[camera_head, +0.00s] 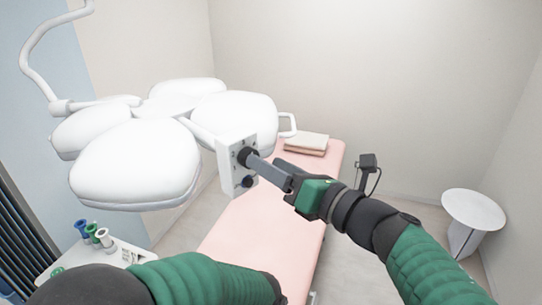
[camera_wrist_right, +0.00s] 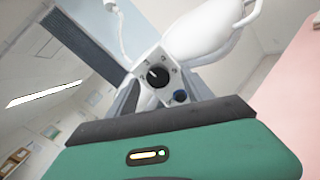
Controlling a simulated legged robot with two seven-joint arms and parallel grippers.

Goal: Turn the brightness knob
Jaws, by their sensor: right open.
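The surgical lamp (camera_head: 135,155) hangs at the left with a white control box (camera_head: 225,165) on its near side. A round black knob (camera_head: 249,157) with a white pointer line sits on the box's face; it shows clearly in the right wrist view (camera_wrist_right: 157,76). A smaller dark blue knob (camera_head: 248,182) is below it. My right gripper (camera_head: 262,167) is open, with its fingertips at the black knob; in the wrist view the knob appears between the fingers. I cannot tell whether they touch it. My left arm crosses the bottom; its gripper is out of view.
A pink treatment bed (camera_head: 262,228) lies below, with folded towels or books (camera_head: 306,143) at its far end. A white round table (camera_head: 473,208) stands at the right. A white cart (camera_head: 65,265) with coloured holders is at the lower left.

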